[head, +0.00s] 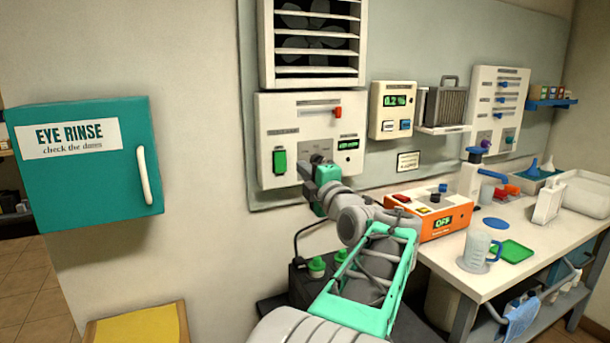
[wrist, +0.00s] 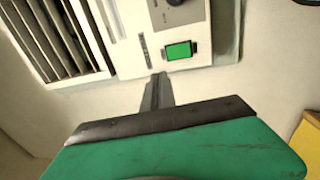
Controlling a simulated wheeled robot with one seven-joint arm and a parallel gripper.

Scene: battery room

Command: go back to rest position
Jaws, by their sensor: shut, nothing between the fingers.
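My gripper (head: 318,162) is at the end of my raised arm, in front of the lower part of the white control panel (head: 265,140). The panel carries a green rocker switch (head: 279,162), a red lever and a small green display. In the wrist view my gripper's fingers (wrist: 157,88) are together and empty, pointing at the panel's lower edge near the green switch (wrist: 180,50). I cannot tell whether the fingertips touch the panel. My arm reaches up from the bottom of the head view.
A teal eye rinse cabinet (head: 90,190) hangs at left. A louvred fan vent (head: 312,72) is above the panel. Below my arm is a dark battery with green caps (head: 317,266). At right, a bench (head: 470,278) holds an orange charger (head: 440,222), a jug (head: 477,250) and trays.

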